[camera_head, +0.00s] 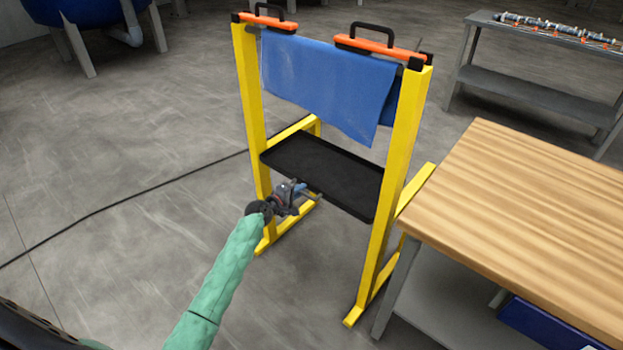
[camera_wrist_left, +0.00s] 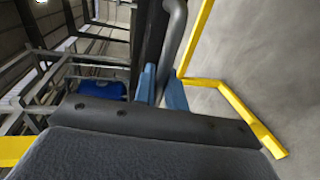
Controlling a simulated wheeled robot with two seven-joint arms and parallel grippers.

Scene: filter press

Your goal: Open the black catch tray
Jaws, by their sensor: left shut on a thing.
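The black catch tray (camera_head: 325,165) sits between the yellow posts of a frame, below a hanging blue cloth (camera_head: 330,85). It looks roughly level. My left gripper (camera_head: 306,193) is at the tray's near edge, around the middle of it. In the left wrist view, the blue fingers (camera_wrist_left: 161,92) are shut around a grey bar-like handle (camera_wrist_left: 173,40) beside the tray's dark edge (camera_wrist_left: 148,40). The gripper hides part of the near edge. My right gripper is in neither view.
The yellow frame (camera_head: 400,150) stands on the grey floor, with orange clamps (camera_head: 378,48) on top. A wooden-topped table (camera_head: 530,220) stands close at its right. A cable (camera_head: 130,202) runs along the floor at left. The floor in front of the frame is mostly clear.

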